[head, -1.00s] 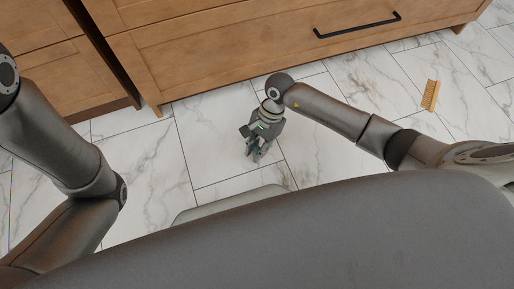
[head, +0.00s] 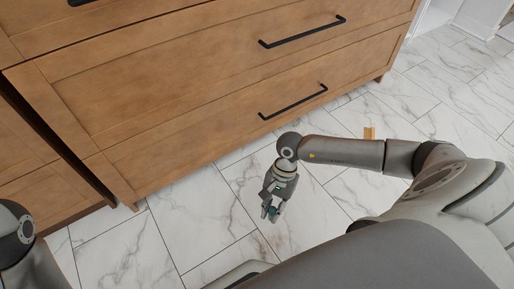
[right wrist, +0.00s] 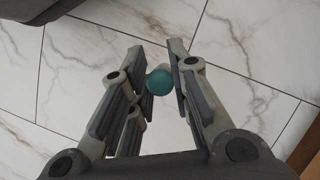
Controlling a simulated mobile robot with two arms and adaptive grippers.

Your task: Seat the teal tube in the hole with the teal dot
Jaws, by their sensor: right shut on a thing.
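The teal tube (right wrist: 160,81) is between the fingertips of my right gripper (right wrist: 162,68). In the right wrist view its round teal end faces the camera, and the rest of its length is mostly hidden behind it. In the head view my right gripper (head: 270,209) hangs over the marble floor, with a small bit of teal (head: 272,211) at its fingers. No hole with a teal dot shows in either view. My left gripper is not in view; only part of my left arm shows at the lower left.
A wooden drawer cabinet (head: 190,90) with black handles (head: 293,101) stands along the far side. A small tan object (head: 369,133) lies on the floor beyond my right arm, partly hidden by it. The marble floor (head: 120,245) around my right gripper is clear.

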